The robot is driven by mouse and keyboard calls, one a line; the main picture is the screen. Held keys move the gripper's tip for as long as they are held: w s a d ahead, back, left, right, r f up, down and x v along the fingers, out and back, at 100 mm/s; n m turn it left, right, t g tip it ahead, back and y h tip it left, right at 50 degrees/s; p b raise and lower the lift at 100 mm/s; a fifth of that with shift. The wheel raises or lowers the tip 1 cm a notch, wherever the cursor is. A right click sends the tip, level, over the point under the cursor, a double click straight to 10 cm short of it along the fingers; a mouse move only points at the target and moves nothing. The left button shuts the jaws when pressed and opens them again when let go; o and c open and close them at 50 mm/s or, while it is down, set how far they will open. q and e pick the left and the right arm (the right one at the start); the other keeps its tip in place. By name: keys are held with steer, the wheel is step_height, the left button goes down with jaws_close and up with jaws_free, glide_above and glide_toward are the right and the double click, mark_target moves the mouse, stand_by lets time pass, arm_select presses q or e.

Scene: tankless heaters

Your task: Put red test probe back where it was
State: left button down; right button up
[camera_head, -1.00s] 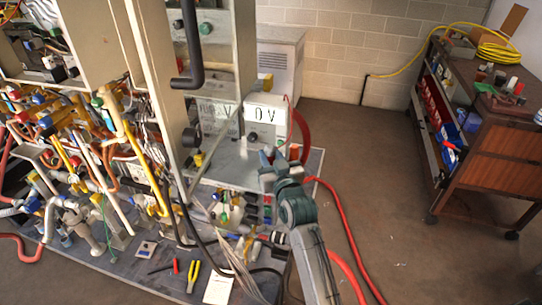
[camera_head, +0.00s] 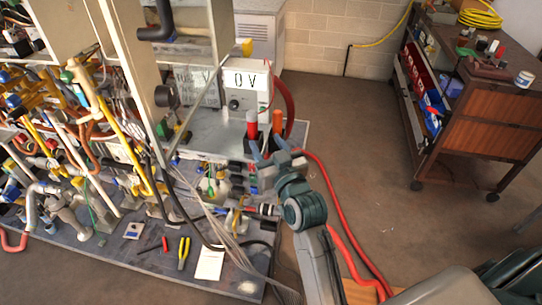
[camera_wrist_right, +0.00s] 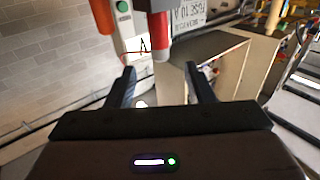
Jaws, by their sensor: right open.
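The red test probe (camera_head: 252,124) stands upright in front of the meter with the 0 V display (camera_head: 246,85). Its lower end is hard to make out. It also shows in the right wrist view (camera_wrist_right: 160,37), hanging into the picture from the top, ahead of the jaws. My right gripper (camera_head: 270,154) is open, with its fingers just below and in front of the red probe in the head view. In the wrist view its fingers (camera_wrist_right: 161,72) are spread wide with nothing gripped between them. My left gripper is not in view.
An orange probe-like handle (camera_head: 278,122) stands close to the right of the red one. Red hoses (camera_head: 322,175) run down the board's right edge. Pipes and valves (camera_head: 70,150) crowd the left. A brown cart (camera_head: 490,125) stands far right, with bare floor between.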

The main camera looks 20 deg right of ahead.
step_height(320, 180, down, 25)
steer(key=g, duration=0.5)
steer(key=s+f+g, duration=0.1)
steer(key=s+f, duration=0.2)
steer(key=f, duration=0.5)
steer(key=s+d+f+g, duration=0.15)
steer(key=s+f, duration=0.25)
steer(key=f, duration=0.4)
steer(key=s+f+g, duration=0.2)
steer(key=s+f, duration=0.1)
steer(key=f, duration=0.4)
steer(key=s+d+f+g, duration=0.2)
steer(key=s+f, duration=0.7)
steer(key=s+d+f+g, duration=0.2)
steer(key=s+d+f, duration=0.1)
steer(key=s+f, duration=0.6)
steer(key=s+d+f+g, duration=0.2)
steer(key=s+f, duration=0.1)
steer(key=s, duration=0.7)
steer(key=s+d+f+g+h, duration=0.1)
steer(key=s+d+f+g, duration=0.1)
steer(key=s, duration=0.8)
steer(key=shift+s+d+f, duration=0.15)
steer(key=shift+d+f, duration=0.3)
steer(key=shift+f+b, duration=0.7)
steer(key=shift+b, duration=0.15)
